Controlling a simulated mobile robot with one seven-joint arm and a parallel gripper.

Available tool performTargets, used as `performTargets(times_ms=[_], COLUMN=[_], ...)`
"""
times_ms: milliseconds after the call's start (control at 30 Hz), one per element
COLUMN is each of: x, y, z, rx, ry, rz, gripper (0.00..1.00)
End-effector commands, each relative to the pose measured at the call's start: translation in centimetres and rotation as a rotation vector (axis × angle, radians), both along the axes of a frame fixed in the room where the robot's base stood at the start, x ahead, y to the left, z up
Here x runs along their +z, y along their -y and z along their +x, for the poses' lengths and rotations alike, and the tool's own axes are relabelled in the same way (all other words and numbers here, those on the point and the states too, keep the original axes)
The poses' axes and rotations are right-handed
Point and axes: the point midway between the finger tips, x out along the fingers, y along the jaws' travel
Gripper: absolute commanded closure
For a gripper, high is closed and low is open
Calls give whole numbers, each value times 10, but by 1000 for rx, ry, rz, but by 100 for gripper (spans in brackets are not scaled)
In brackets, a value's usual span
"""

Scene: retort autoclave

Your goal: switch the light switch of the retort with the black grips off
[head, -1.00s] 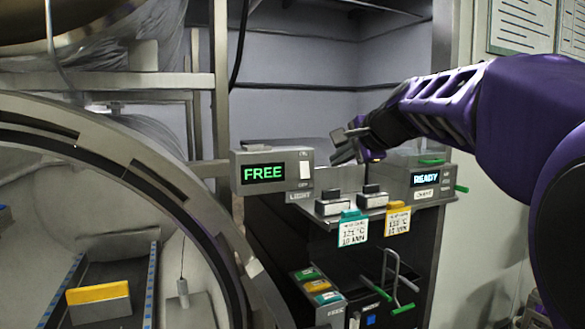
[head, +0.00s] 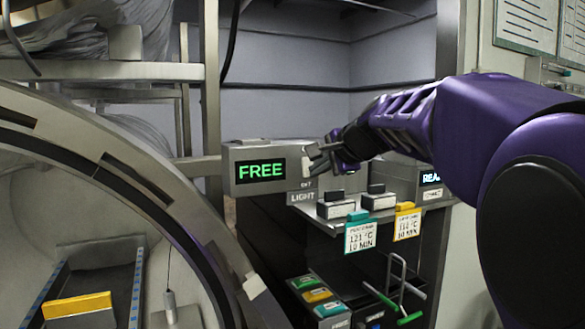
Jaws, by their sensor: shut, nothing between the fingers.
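A grey control box (head: 232,175) with a green FREE display (head: 261,171) stands left of centre, with a LIGHT label (head: 302,197) under its right end. Its pale light switch (head: 294,170) is on the right of its face, partly hidden by my fingers, so I cannot tell its position. My gripper (head: 314,158) is shut and empty, right at the switch. I cannot tell whether it touches. Black grips on a retort are not clearly visible.
A second box with a READY display (head: 430,178) is partly behind my arm. Two grey blocks with dark tops (head: 344,207) sit on the shelf between, above teal (head: 360,237) and yellow (head: 407,224) tags. An open round retort (head: 150,180) fills the left.

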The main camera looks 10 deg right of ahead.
Motion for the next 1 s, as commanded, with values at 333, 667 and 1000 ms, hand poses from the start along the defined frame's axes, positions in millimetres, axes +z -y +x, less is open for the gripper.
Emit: performTargets(times_ms=[333, 667, 1000], x=[-1, -7, -14], y=[0, -1, -2], z=[1, 2, 9], rx=[-1, 0, -2], ry=[1, 20, 106], rz=[0, 5, 35], gripper=[100, 100, 100])
